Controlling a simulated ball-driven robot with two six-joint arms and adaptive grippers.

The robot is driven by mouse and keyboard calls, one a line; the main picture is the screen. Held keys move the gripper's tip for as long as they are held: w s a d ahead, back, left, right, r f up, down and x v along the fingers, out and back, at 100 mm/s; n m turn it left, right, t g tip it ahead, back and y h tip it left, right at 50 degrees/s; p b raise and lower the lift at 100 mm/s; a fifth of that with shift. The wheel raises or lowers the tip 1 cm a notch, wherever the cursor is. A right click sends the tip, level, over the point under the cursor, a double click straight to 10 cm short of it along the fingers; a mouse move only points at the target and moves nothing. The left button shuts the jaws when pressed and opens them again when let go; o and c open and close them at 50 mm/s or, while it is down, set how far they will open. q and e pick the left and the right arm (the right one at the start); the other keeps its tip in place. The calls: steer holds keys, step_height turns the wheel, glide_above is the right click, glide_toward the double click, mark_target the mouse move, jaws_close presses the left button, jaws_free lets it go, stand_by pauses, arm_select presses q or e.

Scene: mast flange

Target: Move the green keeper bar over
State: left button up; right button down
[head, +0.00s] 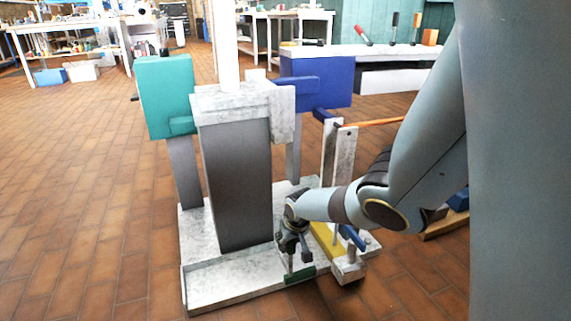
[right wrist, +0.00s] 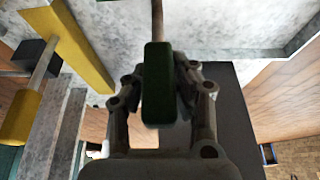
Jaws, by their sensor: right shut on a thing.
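The green keeper bar (head: 300,275) is low at the front edge of the pale base plate (head: 225,281) in the head view. My right gripper (head: 293,252) reaches down to it from above and is shut on it. In the right wrist view the green bar (right wrist: 158,85) sits between the two fingers of my gripper (right wrist: 160,92), with a thin rod beyond it. Whether the bar touches the plate cannot be told. My left gripper is not in view.
A grey mast block (head: 238,180) stands left of my gripper. A teal box (head: 165,95) and a blue box (head: 325,80) rise behind it. A yellow bar (head: 326,240) and a pale upright (head: 344,180) stand close on the right. Tiled floor (head: 80,200) is open at left.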

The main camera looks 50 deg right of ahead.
steer(key=shift+s+d, duration=0.2)
steer(key=shift+d, duration=0.1)
steer(key=c, duration=1.1)
jaws_free()
steer(key=shift+d, duration=0.1)
steer(key=shift+r, duration=0.1)
steer(key=v, duration=1.1)
steer(key=shift+s+r, duration=0.1)
steer(key=shift+r, duration=0.25)
